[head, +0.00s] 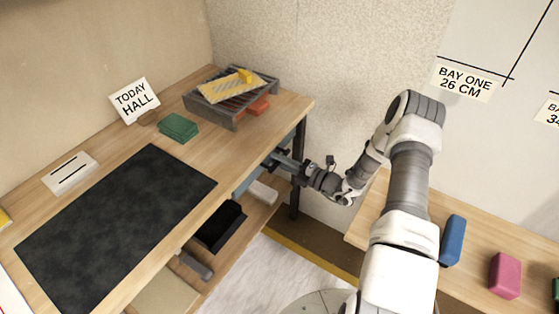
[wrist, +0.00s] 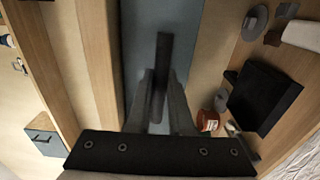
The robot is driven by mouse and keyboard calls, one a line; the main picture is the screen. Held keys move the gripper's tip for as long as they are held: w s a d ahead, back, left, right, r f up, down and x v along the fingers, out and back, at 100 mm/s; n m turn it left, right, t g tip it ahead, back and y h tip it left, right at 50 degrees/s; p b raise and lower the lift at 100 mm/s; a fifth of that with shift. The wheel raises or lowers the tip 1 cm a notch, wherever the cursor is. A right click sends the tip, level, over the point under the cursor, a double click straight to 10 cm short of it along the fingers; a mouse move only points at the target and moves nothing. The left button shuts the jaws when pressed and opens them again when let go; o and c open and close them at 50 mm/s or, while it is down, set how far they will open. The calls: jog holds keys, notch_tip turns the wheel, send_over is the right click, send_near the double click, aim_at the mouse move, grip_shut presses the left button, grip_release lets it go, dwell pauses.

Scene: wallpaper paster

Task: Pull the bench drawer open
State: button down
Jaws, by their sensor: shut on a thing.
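The bench drawer shows as a blue-grey front (head: 246,180) under the right part of the wooden bench top (head: 235,150). In the wrist view the drawer front (wrist: 190,25) fills the middle, with a dark bar handle (wrist: 163,50) standing out from it. My gripper (head: 284,161) reaches in from the right at the bench's front edge. In the wrist view my gripper's fingers (wrist: 161,100) are closed on both sides of the handle. The drawer front looks about level with the bench edge; no drawer inside is visible.
A black mat (head: 110,225), green blocks (head: 178,127) and a grey rack (head: 225,112) are on the bench. A black tray (head: 220,228) sits on the shelf below. A side table at right holds blue (head: 453,240) and pink (head: 505,275) blocks. Bare floor lies before the bench.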

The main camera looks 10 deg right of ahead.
dwell(0.4)
jog(key=p+v, duration=0.2)
jog(key=v, duration=2.1)
jog(key=shift+s, duration=0.1)
jog(key=c, duration=0.8)
grip_release()
jog(key=shift+r, duration=0.1)
jog(key=shift+o, duration=0.5)
jog(key=r, duration=0.1)
jog(key=r+p, duration=0.1)
jog(key=r, duration=0.3)
jog(key=shift+s+d+p, duration=0.15)
jog(key=shift+d+p, duration=0.2)
jog(key=shift+p, duration=0.05)
jog(key=s+d+r, duration=0.2)
jog(key=s, duration=0.1)
jog(key=s+d+r+p, duration=0.1)
jog(key=s+d+r, duration=0.1)
jog(key=s, duration=0.1)
jog(key=s+d+r+p, duration=0.1)
jog(key=s+d+r, duration=0.1)
jog(key=s, duration=0.1)
jog(key=shift+d, duration=0.2)
jog(key=shift+c, duration=0.5)
jog(key=shift+w, duration=0.1)
